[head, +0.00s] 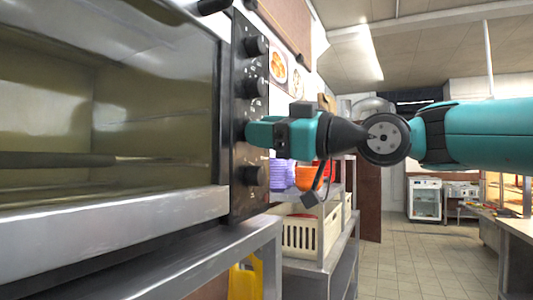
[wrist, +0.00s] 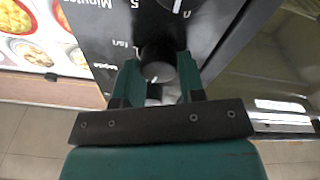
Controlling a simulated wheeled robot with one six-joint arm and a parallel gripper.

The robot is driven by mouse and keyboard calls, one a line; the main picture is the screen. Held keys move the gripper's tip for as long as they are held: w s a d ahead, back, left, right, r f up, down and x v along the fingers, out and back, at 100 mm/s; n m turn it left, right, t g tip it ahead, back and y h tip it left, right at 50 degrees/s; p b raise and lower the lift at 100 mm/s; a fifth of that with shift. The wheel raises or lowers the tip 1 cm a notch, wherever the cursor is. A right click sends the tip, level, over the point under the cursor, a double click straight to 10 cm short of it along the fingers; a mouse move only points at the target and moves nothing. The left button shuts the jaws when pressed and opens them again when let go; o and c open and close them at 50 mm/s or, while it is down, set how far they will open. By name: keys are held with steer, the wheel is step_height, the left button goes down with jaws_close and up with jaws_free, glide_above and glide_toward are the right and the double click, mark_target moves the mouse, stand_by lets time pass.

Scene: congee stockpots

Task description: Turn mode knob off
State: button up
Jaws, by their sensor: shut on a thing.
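An oven (head: 110,205) fills the left of the head view. Its black control panel (head: 240,200) carries a column of round black knobs. My teal gripper (head: 250,132) reaches in from the right, its fingertips at the panel around the third knob from the top, which they mostly hide. In the wrist view, a black knob (wrist: 156,68) with a white pointer mark sits between my two fingers (wrist: 160,75), which are shut on it. The panel lettering appears upside down there. I cannot read a label that names the mode knob.
Other knobs sit close above (head: 254,87) and below (head: 253,176) my gripper. A shelf below and beyond the oven holds a cream basket (head: 299,238), purple items (head: 281,174) and orange containers (head: 308,178). The tiled floor (head: 405,265) to the right is clear.

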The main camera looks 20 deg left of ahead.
steer(key=shift+f+n+g+b, duration=0.1)
steer(key=shift+n+g+b, duration=0.3)
steer(key=shift+n+b, duration=0.8)
steer(key=shift+n, duration=0.5)
steer(key=o, duration=0.9)
steer(key=shift+d, duration=0.1)
steer(key=d+b, duration=0.1)
steer(key=d, duration=0.4)
steer(key=d+f+b, duration=0.1)
steer(key=d, duration=0.5)
steer(key=s+d+f+b, duration=0.1)
steer(key=d, duration=0.5)
